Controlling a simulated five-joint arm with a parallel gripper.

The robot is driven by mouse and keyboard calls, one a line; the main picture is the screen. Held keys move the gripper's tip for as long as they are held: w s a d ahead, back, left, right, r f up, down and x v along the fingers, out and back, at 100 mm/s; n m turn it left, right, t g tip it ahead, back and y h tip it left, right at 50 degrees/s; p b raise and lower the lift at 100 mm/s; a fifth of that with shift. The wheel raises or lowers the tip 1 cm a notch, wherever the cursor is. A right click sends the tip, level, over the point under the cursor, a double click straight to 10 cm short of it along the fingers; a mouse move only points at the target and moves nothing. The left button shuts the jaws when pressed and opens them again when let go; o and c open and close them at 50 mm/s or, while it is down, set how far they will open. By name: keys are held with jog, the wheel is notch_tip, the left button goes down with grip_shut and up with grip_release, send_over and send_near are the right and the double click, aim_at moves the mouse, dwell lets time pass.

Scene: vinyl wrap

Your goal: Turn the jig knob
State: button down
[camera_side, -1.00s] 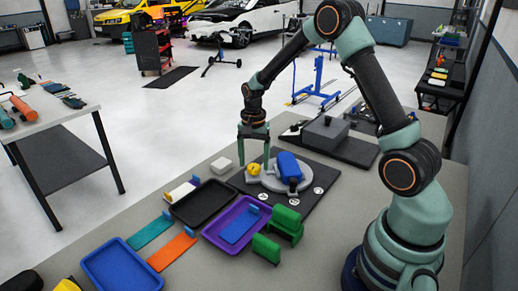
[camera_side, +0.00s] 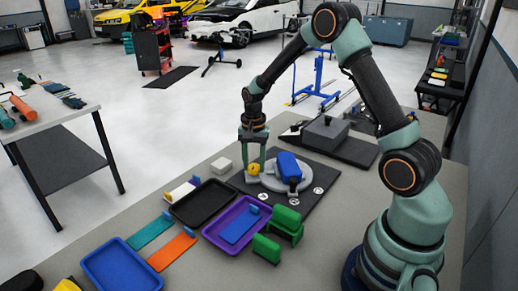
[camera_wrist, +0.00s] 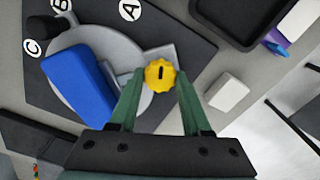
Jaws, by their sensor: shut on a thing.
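The yellow jig knob (camera_side: 253,169) has a scalloped rim and sits at the edge of the round grey jig plate (camera_side: 270,183). In the wrist view the knob (camera_wrist: 160,74) shows a dark slot on its top, lying roughly up and down the picture. My gripper (camera_side: 253,171) points down at the knob, its green fingers on either side. In the wrist view my gripper (camera_wrist: 160,78) has its fingertips flanking the knob; it is shut on it. A blue block (camera_wrist: 78,85) lies on the jig plate.
The dark jig mat carries white discs marked A (camera_wrist: 129,10), B and C. A white block (camera_side: 221,166) stands close by. A black tray (camera_side: 203,203), a purple tray (camera_side: 215,232) and green blocks (camera_side: 286,221) stand nearer the camera.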

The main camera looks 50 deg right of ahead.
jog(key=n, duration=1.1)
jog(key=shift+n, duration=0.3)
jog(key=n, duration=0.5)
jog(key=shift+r+n, duration=0.1)
jog(key=shift+n, duration=2.7)
jog(key=shift+c, duration=1.8)
grip_release()
